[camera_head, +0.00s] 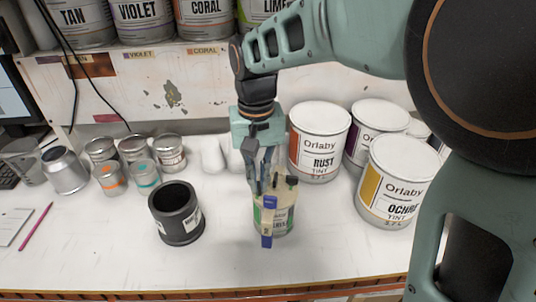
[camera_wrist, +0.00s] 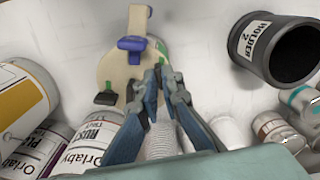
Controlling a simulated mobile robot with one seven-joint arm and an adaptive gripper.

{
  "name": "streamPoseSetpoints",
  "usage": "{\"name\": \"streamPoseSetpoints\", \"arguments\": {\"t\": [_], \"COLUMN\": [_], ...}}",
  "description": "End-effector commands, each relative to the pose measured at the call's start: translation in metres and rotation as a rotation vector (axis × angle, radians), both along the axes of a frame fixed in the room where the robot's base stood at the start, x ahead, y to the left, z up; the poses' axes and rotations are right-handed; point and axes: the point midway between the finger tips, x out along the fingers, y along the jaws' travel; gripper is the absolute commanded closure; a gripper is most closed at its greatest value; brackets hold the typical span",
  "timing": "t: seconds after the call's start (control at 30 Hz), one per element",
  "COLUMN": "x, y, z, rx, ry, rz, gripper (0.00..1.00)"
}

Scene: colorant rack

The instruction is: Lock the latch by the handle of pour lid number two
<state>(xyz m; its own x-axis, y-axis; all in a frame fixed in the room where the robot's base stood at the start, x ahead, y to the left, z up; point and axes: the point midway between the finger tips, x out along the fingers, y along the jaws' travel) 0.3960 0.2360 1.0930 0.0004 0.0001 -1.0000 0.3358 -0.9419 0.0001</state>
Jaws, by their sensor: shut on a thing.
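A small can (camera_head: 282,217) with a green and white label stands on the bench below my gripper. Its cream pour lid (camera_head: 277,193) carries dark knobs on top and a blue-and-cream latch strip (camera_head: 268,222) at the front. In the wrist view, the cream lid (camera_wrist: 116,70) shows a blue latch piece (camera_wrist: 131,44) and a black knob (camera_wrist: 105,98). My gripper (camera_head: 260,188) points down at the lid's left side. Its fingers (camera_wrist: 150,82) are close together at the lid's edge, shut on a part of the lid; their tips mostly hide which part.
A black holder (camera_head: 176,213) marked 2 in the wrist view stands open and empty to the left. Large RUST (camera_head: 319,141) and OCHRE (camera_head: 397,181) tins stand behind and right. Several small tins are at left. The bench front is clear.

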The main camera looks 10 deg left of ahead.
Motion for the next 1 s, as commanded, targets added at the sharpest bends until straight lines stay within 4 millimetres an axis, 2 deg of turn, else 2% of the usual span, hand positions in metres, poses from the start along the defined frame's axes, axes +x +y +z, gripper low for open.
{"name": "streamPoseSetpoints", "arguments": {"t": [0.4,0.9,0.93,1.0], "x": [-0.0002,-0.0001,-0.0001,-0.0001], "y": [0.0002,0.0001,0.0001,0.0001], "z": [0.0001,0.0,0.0,0.0], "rx": [0.0,0.0,0.0,0.0], "ry": [0.0,0.0,0.0,0.0], "rz": [-0.167,-0.185,-0.185,-0.184], "gripper": [1.0,1.0,0.93,0.85]}}
